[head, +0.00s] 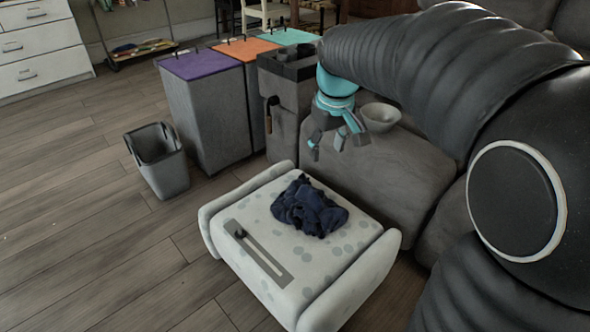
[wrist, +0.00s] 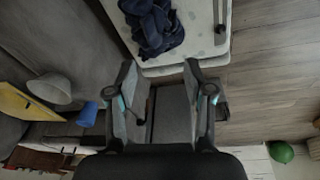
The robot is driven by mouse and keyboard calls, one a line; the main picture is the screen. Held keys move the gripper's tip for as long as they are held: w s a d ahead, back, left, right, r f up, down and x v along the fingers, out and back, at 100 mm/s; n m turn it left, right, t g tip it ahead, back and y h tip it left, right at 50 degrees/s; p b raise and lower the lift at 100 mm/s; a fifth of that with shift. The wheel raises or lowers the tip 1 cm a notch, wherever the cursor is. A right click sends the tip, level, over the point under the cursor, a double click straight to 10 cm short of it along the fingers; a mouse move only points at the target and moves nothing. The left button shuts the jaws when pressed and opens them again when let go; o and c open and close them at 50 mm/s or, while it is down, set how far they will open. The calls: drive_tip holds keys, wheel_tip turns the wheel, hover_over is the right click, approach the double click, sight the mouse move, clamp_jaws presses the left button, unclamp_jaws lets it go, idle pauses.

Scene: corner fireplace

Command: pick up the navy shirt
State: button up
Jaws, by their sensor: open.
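The navy shirt (head: 309,207) lies crumpled on top of a low pale spotted ottoman (head: 346,262), toward its back right. My gripper (head: 337,148) is in the air above and behind the shirt, apart from it, with its fingers spread and empty. In the wrist view the shirt (wrist: 155,28) shows at the top, beyond the two open fingers (wrist: 168,75). Part of the shirt is cut off by the upper edge of that view.
A grey strip (head: 258,254) lies on the ottoman left of the shirt. A small grey bin (head: 160,172) and tall bins with purple (head: 200,64), orange and teal lids stand behind left. A bowl (head: 380,116) sits on a grey block.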

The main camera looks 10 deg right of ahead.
drive_tip(key=w+f+n+g+b, duration=0.1)
drive_tip(key=w+f+b, duration=0.1)
drive_tip(key=w+f, duration=0.65)
drive_tip(key=n+g+b, duration=0.1)
drive_tip(key=n, duration=0.1)
hover_over(309, 188)
wheel_tip(309, 188, down, 6)
wheel_tip(309, 188, down, 14)
drive_tip(key=b, duration=0.2)
drive_tip(key=shift+r+b, duration=0.25)
drive_tip(key=shift+b, duration=0.05)
drive_tip(key=shift+c, duration=0.2)
clamp_jaws()
